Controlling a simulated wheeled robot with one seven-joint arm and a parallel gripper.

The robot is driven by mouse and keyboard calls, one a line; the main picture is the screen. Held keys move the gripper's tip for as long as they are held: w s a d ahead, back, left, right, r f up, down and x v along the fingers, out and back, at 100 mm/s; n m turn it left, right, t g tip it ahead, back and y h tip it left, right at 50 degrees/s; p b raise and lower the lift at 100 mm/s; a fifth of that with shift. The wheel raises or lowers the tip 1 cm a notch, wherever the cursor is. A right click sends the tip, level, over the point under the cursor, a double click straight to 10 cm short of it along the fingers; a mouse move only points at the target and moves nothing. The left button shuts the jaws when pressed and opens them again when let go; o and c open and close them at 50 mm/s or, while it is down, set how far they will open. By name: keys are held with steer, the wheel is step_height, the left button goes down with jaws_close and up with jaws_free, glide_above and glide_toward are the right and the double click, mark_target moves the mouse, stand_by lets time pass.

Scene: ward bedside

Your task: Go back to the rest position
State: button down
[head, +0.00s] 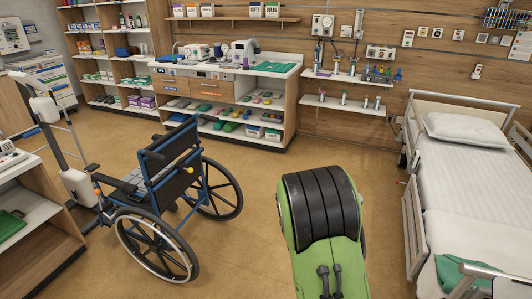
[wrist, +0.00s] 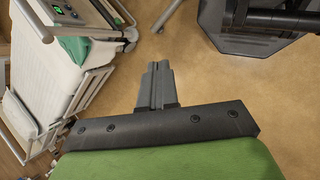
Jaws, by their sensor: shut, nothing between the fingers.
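My gripper (wrist: 157,70) shows in the wrist view with its two grey fingers together and nothing between them. It hangs over bare floor, apart from any object. In the head view only my green and black arm shows at the lower middle, and the gripper is hidden there.
The bed (head: 466,165) stands on the right of the head view; its railed side (wrist: 75,75) is at the left of the wrist view. A wheelchair (head: 172,190) stands at the left. A counter (head: 225,85) lines the back wall. Brown floor (head: 250,240) between them is clear.

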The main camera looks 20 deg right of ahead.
steer(key=a+r+m+t+y, duration=0.25)
steer(key=a+r+t, duration=0.25)
steer(key=a+r, duration=0.55)
steer(key=s+a+r+t+y, duration=0.1)
steer(key=s+a+r+t, duration=0.1)
steer(key=r, duration=0.3)
steer(key=s+a+r+t+y+p, duration=0.1)
steer(key=s+a+r+t, duration=0.1)
steer(key=s+a+r, duration=0.2)
steer(key=shift+s+a+r+p, duration=0.3)
steer(key=shift+s+a+r, duration=0.15)
steer(key=shift+r, duration=0.5)
